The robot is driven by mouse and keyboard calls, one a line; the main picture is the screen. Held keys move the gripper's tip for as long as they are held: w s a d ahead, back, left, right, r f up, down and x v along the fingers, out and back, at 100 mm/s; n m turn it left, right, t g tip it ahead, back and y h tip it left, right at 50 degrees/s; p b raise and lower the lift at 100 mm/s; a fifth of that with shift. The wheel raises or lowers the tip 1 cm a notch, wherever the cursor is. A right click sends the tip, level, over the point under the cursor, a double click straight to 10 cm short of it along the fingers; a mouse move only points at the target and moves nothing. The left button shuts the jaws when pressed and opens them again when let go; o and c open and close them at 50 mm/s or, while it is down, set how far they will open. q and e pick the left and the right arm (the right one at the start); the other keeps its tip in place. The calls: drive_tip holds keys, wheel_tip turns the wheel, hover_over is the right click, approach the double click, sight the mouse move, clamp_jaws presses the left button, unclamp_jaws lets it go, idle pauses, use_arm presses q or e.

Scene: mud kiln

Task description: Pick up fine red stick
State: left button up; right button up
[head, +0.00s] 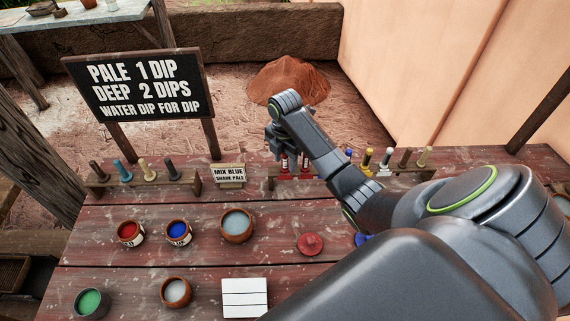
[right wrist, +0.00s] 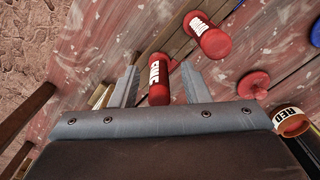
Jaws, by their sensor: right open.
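My right gripper (right wrist: 158,70) is open, with one finger on each side of the stick; I see gaps and cannot tell any contact. In the head view my right gripper (head: 282,145) is above the rack. My left gripper is not in view.
The right rack (head: 410,176) also holds blue, yellow and brown-handled tools. A left rack (head: 186,183) holds several more. Red (head: 130,233) and blue (head: 178,232) paint pots, a water bowl (head: 237,225), a red lid (head: 310,243) and a white tile (head: 245,298) are nearer.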

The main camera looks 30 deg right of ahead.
drive_tip(key=c, duration=0.4)
clamp_jaws()
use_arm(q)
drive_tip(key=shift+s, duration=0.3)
use_arm(e)
drive_tip(key=shift+r, duration=0.2)
wheel_tip(320, 180, up, 5)
drive_tip(key=shift+w+p, duration=0.1)
drive_tip(key=shift+p, duration=0.2)
wheel_tip(320, 180, up, 3)
drive_tip(key=p, duration=0.3)
drive_tip(key=shift+r, duration=0.1)
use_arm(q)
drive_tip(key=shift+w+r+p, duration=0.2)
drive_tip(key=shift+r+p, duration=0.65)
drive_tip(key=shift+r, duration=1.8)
use_arm(e)
drive_tip(key=shift+r, duration=0.7)
